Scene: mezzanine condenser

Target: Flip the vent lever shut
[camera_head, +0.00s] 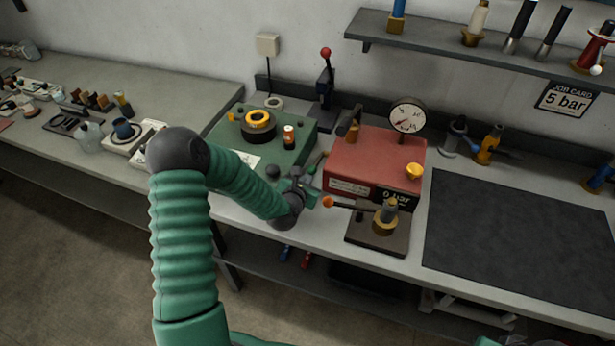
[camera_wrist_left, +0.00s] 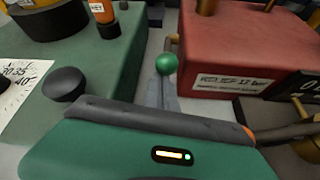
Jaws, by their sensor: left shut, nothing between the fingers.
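A lever with a green ball (camera_wrist_left: 166,64) shows in the left wrist view, in the gap between the green block and the red box; no label names it as the vent lever. In the head view, a lever with an orange ball (camera_head: 328,202) points left from a brass valve (camera_head: 385,217) in front of the red box (camera_head: 372,165). My left gripper (camera_head: 306,187) is shut and empty at the red box's left front corner. In the left wrist view its fingers (camera_wrist_left: 160,95) are just below the green ball; contact cannot be told. My right gripper is not in view.
A gauge (camera_head: 407,116) stands on the red box, and a 0 bar plate (camera_head: 395,197) is on its front. The green block (camera_head: 225,138) is close on the left. A red-knobbed press (camera_head: 326,80) stands behind. The dark mat (camera_head: 520,235) at right is clear.

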